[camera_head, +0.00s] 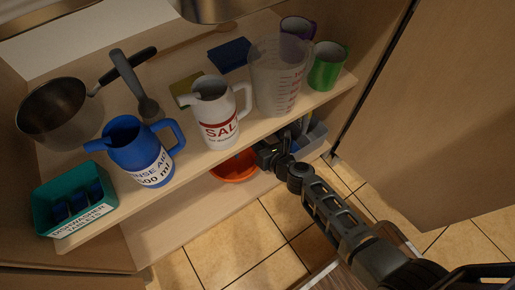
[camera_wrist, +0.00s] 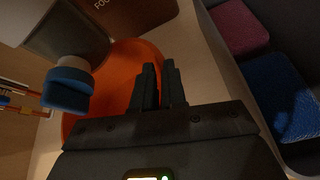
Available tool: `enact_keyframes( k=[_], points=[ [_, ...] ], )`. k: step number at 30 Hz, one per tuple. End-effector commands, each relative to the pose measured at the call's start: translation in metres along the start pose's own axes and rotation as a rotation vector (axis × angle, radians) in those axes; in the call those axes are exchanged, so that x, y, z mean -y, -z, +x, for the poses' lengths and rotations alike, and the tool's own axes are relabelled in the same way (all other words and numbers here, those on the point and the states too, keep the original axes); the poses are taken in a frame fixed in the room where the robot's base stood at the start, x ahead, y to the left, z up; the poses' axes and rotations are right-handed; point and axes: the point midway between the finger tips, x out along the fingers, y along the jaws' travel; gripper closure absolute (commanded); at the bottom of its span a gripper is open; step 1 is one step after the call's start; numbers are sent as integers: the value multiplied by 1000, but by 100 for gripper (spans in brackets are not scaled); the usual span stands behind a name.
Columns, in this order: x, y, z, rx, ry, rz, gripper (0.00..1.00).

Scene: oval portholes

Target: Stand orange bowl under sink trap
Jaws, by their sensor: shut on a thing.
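The orange bowl (camera_head: 235,167) is in the lower space of the cabinet, partly hidden under the shelf edge. In the wrist view the bowl (camera_wrist: 125,62) lies right ahead of my gripper, and its near part is hidden by the gripper. My gripper (camera_head: 266,152) reaches in below the shelf. Its fingers, also in the wrist view (camera_wrist: 163,85), are closed on the bowl's right rim. A grey part with a white neck and blue end (camera_wrist: 68,90) overlaps the bowl's left side; I cannot tell whether it is the sink trap.
A grey caddy (camera_head: 311,138) with pink and blue sponges (camera_wrist: 278,98) stands close on the right. A brown box (camera_wrist: 130,12) is behind the bowl. The shelf (camera_head: 190,160) above holds a blue jug (camera_head: 136,150), a white jug (camera_head: 216,112) and a measuring cup (camera_head: 276,78). A door (camera_head: 430,120) stands right.

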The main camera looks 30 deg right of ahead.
Motion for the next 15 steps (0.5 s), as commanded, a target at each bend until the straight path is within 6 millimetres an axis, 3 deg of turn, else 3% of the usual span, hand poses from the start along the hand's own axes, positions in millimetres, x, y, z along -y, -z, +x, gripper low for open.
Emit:
enact_keyframes(
  k=[4, 15],
  points=[
    [6, 19, 9, 0, 0, 1, 100],
    [6, 20, 9, 0, 0, 1, 100]
  ],
)
